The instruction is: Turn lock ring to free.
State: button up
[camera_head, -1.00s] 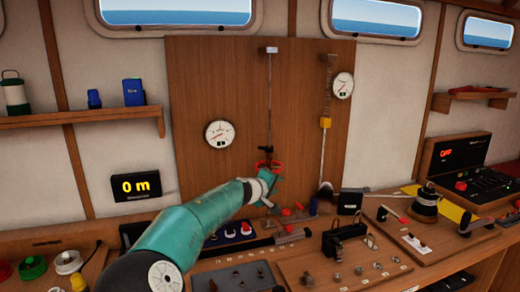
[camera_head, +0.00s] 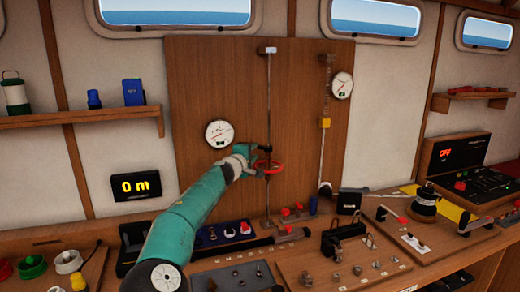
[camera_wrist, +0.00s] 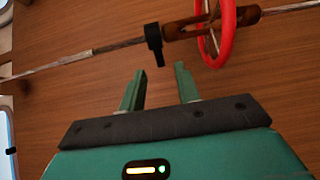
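A red ring (camera_head: 268,167) sits around a thin vertical rod (camera_head: 268,95) on the wooden panel. In the wrist view the red ring (camera_wrist: 221,30) is at the upper right, with a bronze-coloured body (camera_wrist: 190,28) through it. A black collar with a tab (camera_wrist: 154,42) is on the rod beside that body. I cannot tell which of the two is the lock ring. My gripper (camera_wrist: 160,82) is open and empty, its fingertips just short of the black tab. In the head view my gripper (camera_head: 257,156) is just left of the rod, near the red ring.
A round gauge (camera_head: 219,134) is on the panel, just above my wrist. A second rod with a yellow block (camera_head: 325,122) stands to the right. The console below holds red-handled switches (camera_head: 291,211) and a black-framed box (camera_head: 345,236). A display (camera_head: 136,187) reads 0 m.

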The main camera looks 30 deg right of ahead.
aim_at(259, 148)
jog(key=shift+x, duration=3.05)
jog(key=shift+c, duration=0.2)
grip_shut()
